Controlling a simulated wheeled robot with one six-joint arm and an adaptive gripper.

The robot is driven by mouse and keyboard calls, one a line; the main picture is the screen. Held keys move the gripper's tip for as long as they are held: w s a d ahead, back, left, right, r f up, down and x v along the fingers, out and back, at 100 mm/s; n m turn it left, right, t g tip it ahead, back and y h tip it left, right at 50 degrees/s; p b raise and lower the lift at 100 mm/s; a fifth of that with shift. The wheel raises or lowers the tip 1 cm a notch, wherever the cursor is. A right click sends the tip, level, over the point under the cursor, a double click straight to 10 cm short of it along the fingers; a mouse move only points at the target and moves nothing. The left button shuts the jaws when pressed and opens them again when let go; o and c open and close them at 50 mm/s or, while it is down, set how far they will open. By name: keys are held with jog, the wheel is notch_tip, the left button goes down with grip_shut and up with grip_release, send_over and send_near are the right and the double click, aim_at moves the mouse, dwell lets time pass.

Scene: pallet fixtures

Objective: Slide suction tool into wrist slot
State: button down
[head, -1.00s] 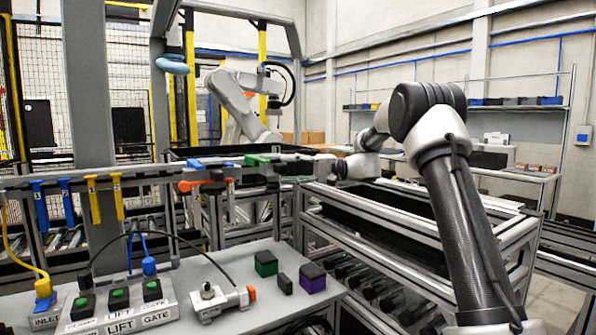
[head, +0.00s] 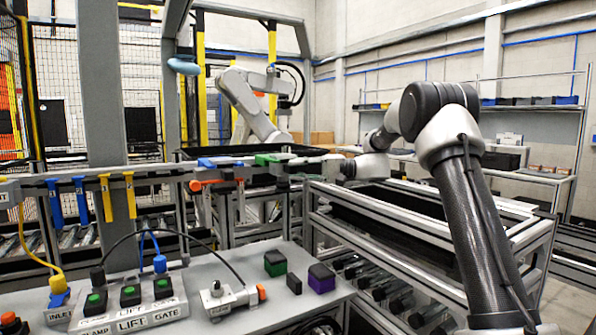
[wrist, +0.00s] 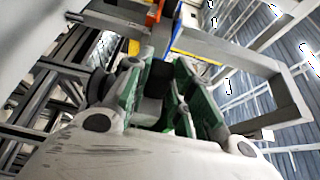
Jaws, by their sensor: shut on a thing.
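My gripper (wrist: 160,85) shows in the wrist view with green-sided fingers around a dark grey piece (wrist: 150,108), which I cannot clearly identify as the suction tool. In the head view my gripper (head: 302,160) is small, at the end of my arm, beside a rail at the middle of the picture. On that rail sit a blue piece (head: 220,162) and a green piece (head: 266,159). An orange-ended part (head: 197,185) hangs below the blue one. The wrist slot cannot be told apart, and contact between the held piece and the rail is too small to judge.
A grey bench in front carries a button box (head: 130,315), a cabled connector (head: 228,299), a green block (head: 275,263) and a purple block (head: 321,278). A metal frame (head: 420,245) stands below my arm. Blue and yellow hangers (head: 130,195) line the left rail.

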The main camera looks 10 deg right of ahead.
jog(key=shift+r, duration=0.1)
dwell(0.3)
jog(key=s+d, duration=0.2)
jog(key=s, duration=0.6)
jog(key=shift+d, duration=0.3)
dwell(0.7)
